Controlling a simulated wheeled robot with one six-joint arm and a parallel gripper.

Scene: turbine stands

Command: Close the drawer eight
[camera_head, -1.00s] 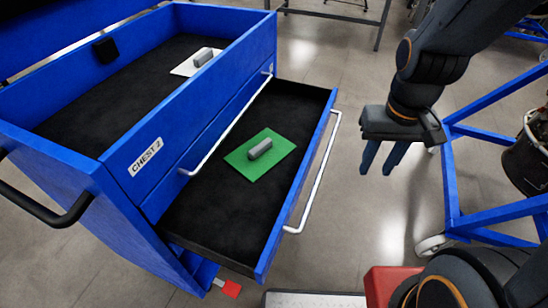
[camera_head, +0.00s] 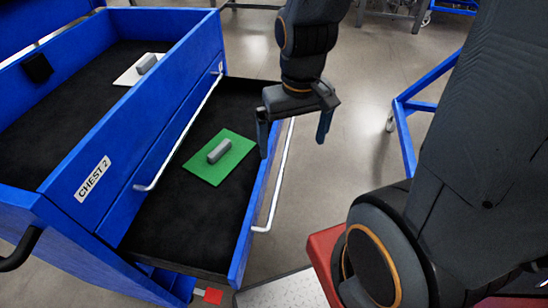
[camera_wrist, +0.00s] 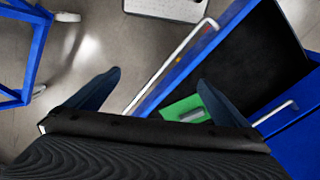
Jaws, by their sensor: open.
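An open drawer (camera_head: 150,222) with a black lining sticks out of the blue chest labelled "CHEST 2" (camera_head: 60,185). I cannot read a drawer number. A green plate with a grey block (camera_head: 228,165) lies in the drawer. The drawer front (camera_head: 244,238) is blue and carries a silver bar handle (camera_head: 276,185). My gripper (camera_head: 296,138) is open and empty above the far part of the drawer front, with a finger on either side of it in the picture. In the wrist view the handle (camera_wrist: 170,68) and front lie between the fingertips (camera_wrist: 158,80). I cannot tell whether they touch.
The chest's open top holds a white plate with a grey block (camera_head: 130,76). A closed drawer's handle (camera_head: 185,130) is above the open one. A blue wheeled frame (camera_head: 408,115) stands at right. A red tag (camera_head: 212,296) shows below the drawer.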

